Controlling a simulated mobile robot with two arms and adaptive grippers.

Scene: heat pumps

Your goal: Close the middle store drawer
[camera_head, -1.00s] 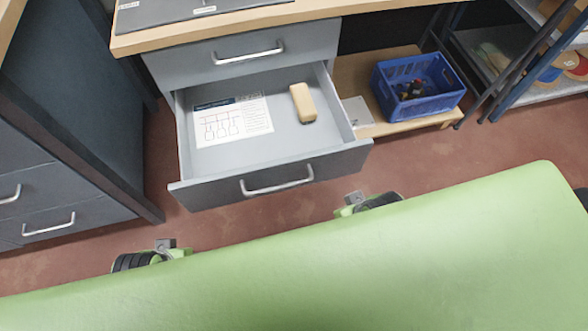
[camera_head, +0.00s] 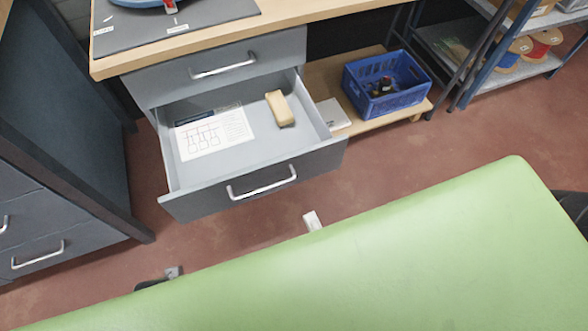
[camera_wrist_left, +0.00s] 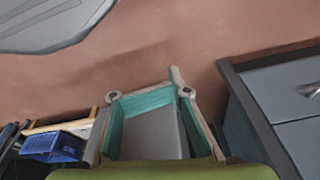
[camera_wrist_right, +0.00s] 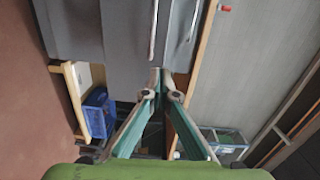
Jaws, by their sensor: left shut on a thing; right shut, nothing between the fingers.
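In the head view the grey drawer (camera_head: 181,205) stands pulled out below a shut drawer (camera_head: 150,85). Its front bears a bar handle (camera_head: 262,184). A printed sheet and a tan block lie inside. My right gripper (camera_head: 312,220) shows as a pale tip below and right of the handle, apart from the front; in the right wrist view its fingers (camera_wrist_right: 164,82) meet, empty. My left gripper (camera_head: 173,272) barely shows over my green body, apart from the drawer; in the left wrist view its fingers (camera_wrist_left: 150,97) are bent around a grey surface I cannot identify.
A dark cabinet (camera_head: 70,120) with drawers stands left. A blue crate (camera_head: 385,100) sits on a low wooden shelf at right. The worktop (camera_head: 305,12) overhangs the drawers. Red-brown floor (camera_head: 430,150) is clear before the drawer.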

